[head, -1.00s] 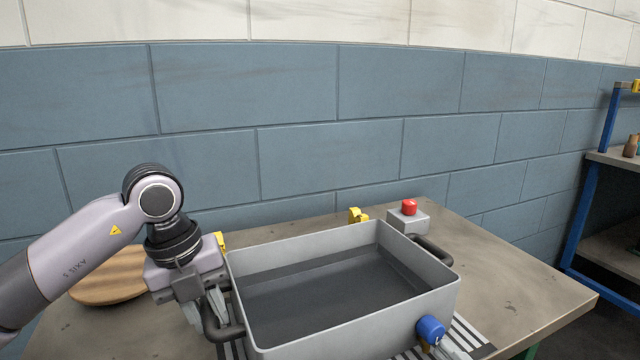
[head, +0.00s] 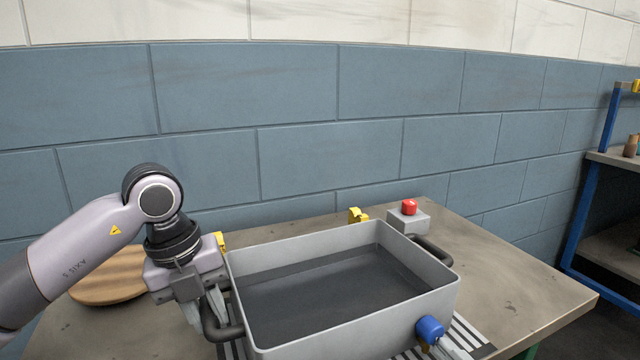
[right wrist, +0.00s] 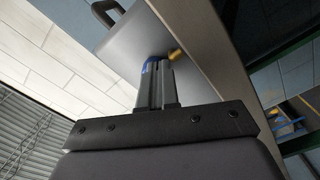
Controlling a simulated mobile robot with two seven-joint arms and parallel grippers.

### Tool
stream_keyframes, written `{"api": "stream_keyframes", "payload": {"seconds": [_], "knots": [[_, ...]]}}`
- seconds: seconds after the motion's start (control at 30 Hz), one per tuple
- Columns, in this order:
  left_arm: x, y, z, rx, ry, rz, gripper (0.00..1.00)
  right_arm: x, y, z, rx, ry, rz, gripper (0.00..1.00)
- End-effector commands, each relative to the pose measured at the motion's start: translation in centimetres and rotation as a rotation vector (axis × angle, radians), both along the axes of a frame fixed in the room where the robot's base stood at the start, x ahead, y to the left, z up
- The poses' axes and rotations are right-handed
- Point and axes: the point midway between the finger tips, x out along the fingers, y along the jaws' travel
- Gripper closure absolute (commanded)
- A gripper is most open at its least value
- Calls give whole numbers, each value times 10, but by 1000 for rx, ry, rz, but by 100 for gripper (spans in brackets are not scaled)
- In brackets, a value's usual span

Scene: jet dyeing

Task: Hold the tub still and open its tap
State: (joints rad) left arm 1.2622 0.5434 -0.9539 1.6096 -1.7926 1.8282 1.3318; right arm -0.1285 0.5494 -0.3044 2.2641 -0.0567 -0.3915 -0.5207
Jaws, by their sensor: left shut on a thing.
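The grey rectangular tub (head: 355,333) stands on the table with dark contents or a dark floor inside. My left gripper (head: 215,318) is shut on the tub's dark left handle (head: 229,331). The tap's blue knob (head: 430,329) is on the tub's front wall near the right corner. My right gripper (head: 449,348) is at the knob, only its fingertips showing at the bottom edge. In the right wrist view, my right gripper (right wrist: 154,72) reaches the blue knob (right wrist: 149,67), beside a brass part (right wrist: 175,55). Whether its fingers grip the knob cannot be made out.
A grey box with a red button (head: 409,207) stands behind the tub's right side. A round wooden board (head: 108,284) lies left, behind my left arm. A striped grey rack (head: 470,337) is under the tub. The table's right side is clear. A blue-framed shelf (head: 592,190) stands right.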

Motion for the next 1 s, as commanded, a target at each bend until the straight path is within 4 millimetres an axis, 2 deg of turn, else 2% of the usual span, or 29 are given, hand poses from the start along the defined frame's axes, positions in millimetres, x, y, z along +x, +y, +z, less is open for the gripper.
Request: {"api": "stream_keyframes", "payload": {"seconds": [1.0], "knots": [[0,0,1,-1,-1,-4,100,3,-7,14,0,-2,0,100]]}}
